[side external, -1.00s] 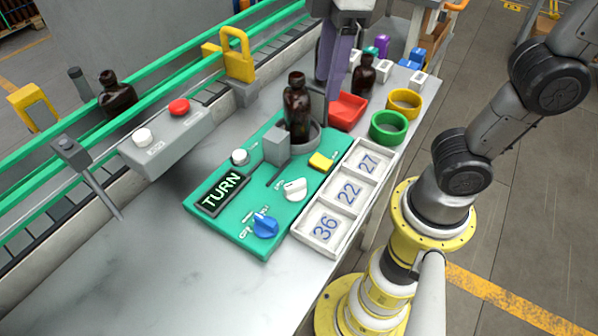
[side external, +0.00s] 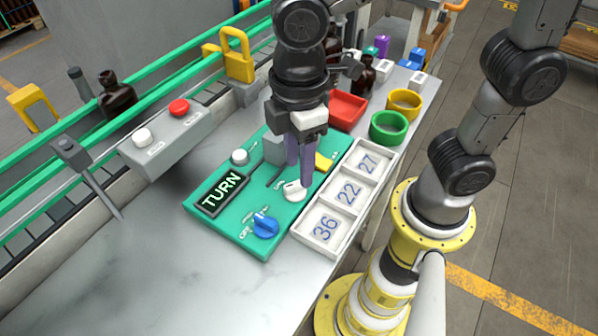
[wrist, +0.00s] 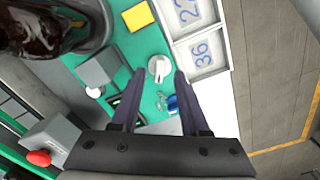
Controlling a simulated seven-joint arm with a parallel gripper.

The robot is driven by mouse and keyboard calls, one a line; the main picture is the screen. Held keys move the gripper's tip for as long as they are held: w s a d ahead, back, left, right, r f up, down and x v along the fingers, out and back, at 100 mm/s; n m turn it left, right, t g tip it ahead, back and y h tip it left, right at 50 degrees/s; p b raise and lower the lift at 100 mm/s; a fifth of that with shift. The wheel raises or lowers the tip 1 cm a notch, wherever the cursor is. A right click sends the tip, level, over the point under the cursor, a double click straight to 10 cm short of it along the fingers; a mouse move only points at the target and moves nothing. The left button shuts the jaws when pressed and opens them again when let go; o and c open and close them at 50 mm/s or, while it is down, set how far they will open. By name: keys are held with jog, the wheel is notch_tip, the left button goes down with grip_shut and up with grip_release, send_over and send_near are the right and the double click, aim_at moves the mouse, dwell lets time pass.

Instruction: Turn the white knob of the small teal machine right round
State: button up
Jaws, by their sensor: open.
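The small teal machine (side external: 232,222) lies flat on the table with a black TURN display (side external: 222,192). Its white knob (side external: 294,191) sits on the panel between the blue knob (side external: 265,225) and the yellow button (side external: 325,162). My gripper (side external: 297,180) points down over the machine, close to the white knob. In the wrist view its two purple fingers (wrist: 155,85) are apart, with the white knob (wrist: 159,68) between and just beyond their tips. I cannot tell whether either finger touches it. My gripper is open and empty.
A white tray (side external: 299,233) with numbered compartments lies right of the machine. A brown bottle (wrist: 42,22) stands at the upper left of the wrist view. The front table is clear.

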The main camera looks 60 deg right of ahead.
aim_at(295, 188)
jog(key=shift+f, duration=1.65)
grip_shut()
